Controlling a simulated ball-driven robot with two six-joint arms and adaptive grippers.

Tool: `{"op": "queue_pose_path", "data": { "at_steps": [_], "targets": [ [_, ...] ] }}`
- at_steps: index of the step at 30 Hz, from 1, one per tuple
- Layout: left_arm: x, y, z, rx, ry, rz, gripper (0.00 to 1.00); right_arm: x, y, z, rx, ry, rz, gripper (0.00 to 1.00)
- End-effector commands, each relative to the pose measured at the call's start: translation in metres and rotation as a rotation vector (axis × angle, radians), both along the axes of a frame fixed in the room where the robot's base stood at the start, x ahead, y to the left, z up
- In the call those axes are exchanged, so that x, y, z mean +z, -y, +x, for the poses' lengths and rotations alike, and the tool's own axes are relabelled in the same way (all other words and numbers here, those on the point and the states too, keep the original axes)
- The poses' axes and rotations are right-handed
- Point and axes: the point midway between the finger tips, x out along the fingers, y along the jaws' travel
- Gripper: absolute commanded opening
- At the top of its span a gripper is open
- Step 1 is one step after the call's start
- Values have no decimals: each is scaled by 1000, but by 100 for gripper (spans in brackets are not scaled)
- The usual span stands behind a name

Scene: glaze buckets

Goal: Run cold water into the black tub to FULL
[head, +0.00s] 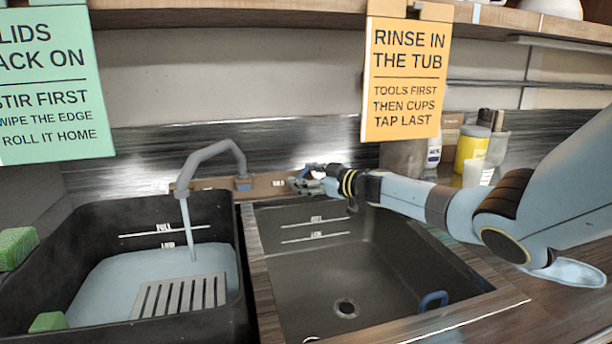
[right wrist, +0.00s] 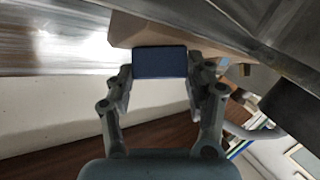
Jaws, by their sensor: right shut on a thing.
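The black tub (head: 217,220) is at the left in the head view. Water (head: 110,275) covers its floor, with the surface at about the LOW line and below the FULL line (head: 165,232). A stream (head: 187,225) falls into it from the grey curved spout (head: 212,150). My right gripper (head: 303,181) is at the wooden tap panel (head: 270,186) behind the basins. In the right wrist view its fingers are shut on a dark blue tap handle (right wrist: 159,62). The head view hardly shows that handle behind the fingers. My left gripper is out of view.
A slotted grey rack (head: 180,297) lies in the tub's water. Green sponges (head: 15,247) are at the tub's left. A dark empty basin (head: 390,270) with a drain stands to the right. An orange sign (head: 403,75) hangs above my right arm. Bottles and a yellow jar (head: 471,148) stand behind.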

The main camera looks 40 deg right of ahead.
Motion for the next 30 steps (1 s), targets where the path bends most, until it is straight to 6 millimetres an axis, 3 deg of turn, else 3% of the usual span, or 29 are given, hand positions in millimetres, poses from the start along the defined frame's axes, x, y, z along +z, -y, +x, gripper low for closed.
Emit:
{"op": "queue_pose_path", "data": {
  "at_steps": [7, 8, 13, 23, 30],
  "targets": [
    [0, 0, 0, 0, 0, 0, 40, -1, 0, 0, -1, -1, 2, 22],
    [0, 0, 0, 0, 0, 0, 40, -1, 0, 0, -1, -1, 2, 58],
    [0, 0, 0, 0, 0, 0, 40, -1, 0, 0, -2, -1, 2, 79],
    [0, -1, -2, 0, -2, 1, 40, 0, 1, -3, -1, -1, 1, 79],
    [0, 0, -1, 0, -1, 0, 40, 2, 2, -34, 2, -5, -3, 79]
  ]
}}
